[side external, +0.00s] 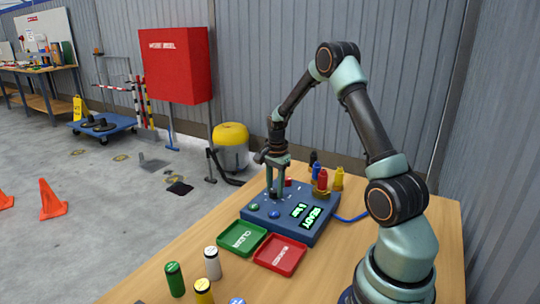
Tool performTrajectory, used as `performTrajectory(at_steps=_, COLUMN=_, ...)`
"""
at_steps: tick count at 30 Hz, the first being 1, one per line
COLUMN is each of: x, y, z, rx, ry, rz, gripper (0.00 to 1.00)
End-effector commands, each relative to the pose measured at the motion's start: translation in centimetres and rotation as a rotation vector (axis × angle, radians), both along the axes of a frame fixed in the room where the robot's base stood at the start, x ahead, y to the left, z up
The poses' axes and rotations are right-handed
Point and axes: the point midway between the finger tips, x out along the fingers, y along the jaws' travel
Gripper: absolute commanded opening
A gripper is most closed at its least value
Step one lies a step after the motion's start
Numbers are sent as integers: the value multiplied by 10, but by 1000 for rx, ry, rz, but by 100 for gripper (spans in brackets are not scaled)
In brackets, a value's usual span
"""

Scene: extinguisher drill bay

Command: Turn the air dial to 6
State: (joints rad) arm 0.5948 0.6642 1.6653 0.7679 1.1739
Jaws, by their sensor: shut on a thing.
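The blue control box (262,221) sits on the wooden table, with round buttons on its top. Its lit green display (307,215) reads READY, with a smaller line too small to read surely. My gripper (273,190) points down over the back left of the box. It is shut on the air dial, a small dark knob (274,196) mostly hidden by the fingers. The dial's pointer and scale cannot be made out.
A green tray (241,238) and a red tray (280,254) lie in front. Several cylinders (212,262) stand at the table's front left.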

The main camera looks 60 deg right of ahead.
Motion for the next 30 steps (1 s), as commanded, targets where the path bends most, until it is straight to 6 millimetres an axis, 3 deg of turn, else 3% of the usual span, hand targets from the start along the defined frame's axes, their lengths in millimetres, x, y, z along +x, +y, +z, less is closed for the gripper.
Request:
performTrajectory(at_steps=8, x=-2, y=-1, z=0, rx=2, ry=4, rz=-4, gripper=0)
performTrajectory(at_steps=9, x=-2, y=-1, z=0, rx=2, ry=3, rz=-4, gripper=56)
performTrajectory(at_steps=10, x=-2, y=-1, z=0, rx=2, ry=3, rz=-3, gripper=67)
performTrajectory(at_steps=11, x=-2, y=-1, z=0, rx=2, ry=3, rz=-3, gripper=71)
performTrajectory(at_steps=23, x=0, y=0, z=7, rx=-1, ry=-1, rz=1, gripper=71)
performTrajectory(at_steps=30, x=-1, y=0, z=47, rx=-3, ry=-4, rz=1, gripper=71)
